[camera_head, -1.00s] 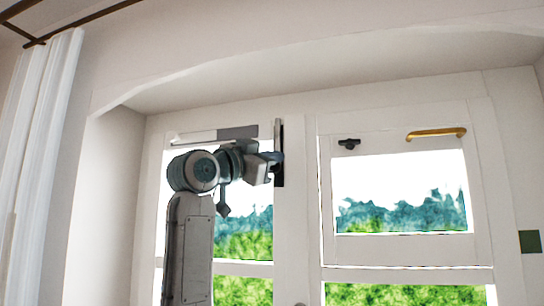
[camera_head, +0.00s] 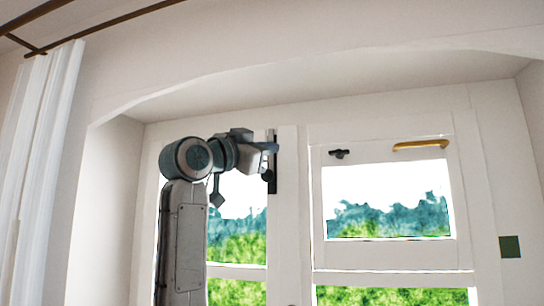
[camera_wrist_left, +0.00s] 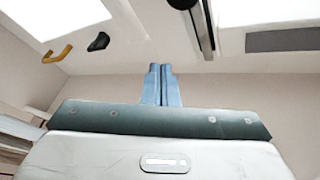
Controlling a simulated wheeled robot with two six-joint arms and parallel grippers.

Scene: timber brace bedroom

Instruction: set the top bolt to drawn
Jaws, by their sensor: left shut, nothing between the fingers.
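The top bolt (camera_head: 273,182) is a dark upright strip on the window's middle stile, with a lighter rod part at its upper end and a small dark knob below my fingers. My left gripper (camera_head: 275,147) is in front of its upper half and hides part of it. In the left wrist view the shut blue fingers (camera_wrist_left: 160,70) hold nothing. There the bolt's dark rail (camera_wrist_left: 201,25) shows above and right of the fingertips, apart from them in the picture. I cannot tell whether the fingers touch the bolt. My right gripper is not in view.
The right casement has a small dark catch (camera_head: 339,154) and a brass handle (camera_head: 420,145). The arched window recess (camera_head: 300,72) closes in above. A white curtain (camera_head: 45,150) hangs at the left. A dark green square (camera_head: 510,247) is on the right wall.

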